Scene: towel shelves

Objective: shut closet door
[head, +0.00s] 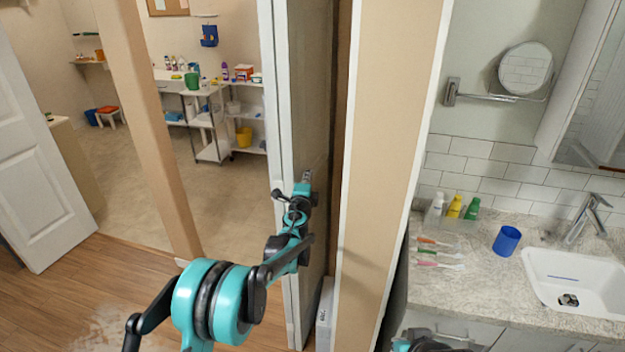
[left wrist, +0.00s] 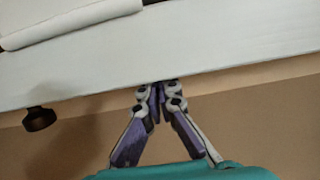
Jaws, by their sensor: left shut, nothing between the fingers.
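The closet door (head: 309,90) seems to be the tall panel with a white edge, seen nearly edge-on and standing open in the middle of the head view. A small metal fitting (head: 307,176) shows on it just above my left gripper (head: 303,192). That gripper is shut and empty, with its tips at or very near the door; contact is unclear. In the left wrist view its closed fingertips (left wrist: 159,86) meet at the border of a white strip (left wrist: 200,45). A dark knob (left wrist: 39,118) is to their left. Part of my right arm shows at the bottom edge; its fingers are unclear.
A beige wall end (head: 395,130) with white trim stands right of the door, across a narrow dark gap. Further right is a counter (head: 480,275) with a sink (head: 575,280) and blue cup (head: 507,240). Another white door (head: 35,175) stands at left. Wooden floor (head: 120,290) is open.

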